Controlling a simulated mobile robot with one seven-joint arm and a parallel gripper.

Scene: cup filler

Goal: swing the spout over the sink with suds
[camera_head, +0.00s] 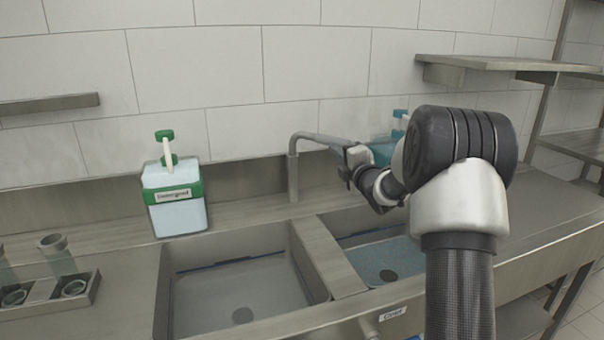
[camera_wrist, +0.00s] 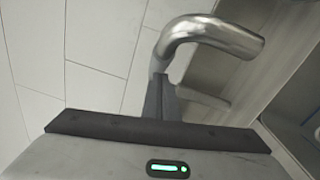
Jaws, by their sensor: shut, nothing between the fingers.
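The metal spout (camera_head: 325,139) rises from a post behind the wall between the two basins and points right, towards the back of the right basin. The right sink (camera_head: 385,262) holds bluish, speckled contents that look like suds. The left sink (camera_head: 240,295) has a greyish, smoother surface. My gripper (camera_head: 350,168) is at the free end of the spout, shut and empty; my arm partly hides that end. In the wrist view, the spout's bent end (camera_wrist: 212,34) is just beyond the fingers (camera_wrist: 160,98). I cannot tell whether they touch.
A white and green detergent jug (camera_head: 175,200) stands on the ledge behind the left sink. A teal bottle (camera_head: 383,150) is partly hidden behind my arm. A rack with glasses (camera_head: 60,292) is at the far left. Wall shelves (camera_head: 500,65) hang upper right.

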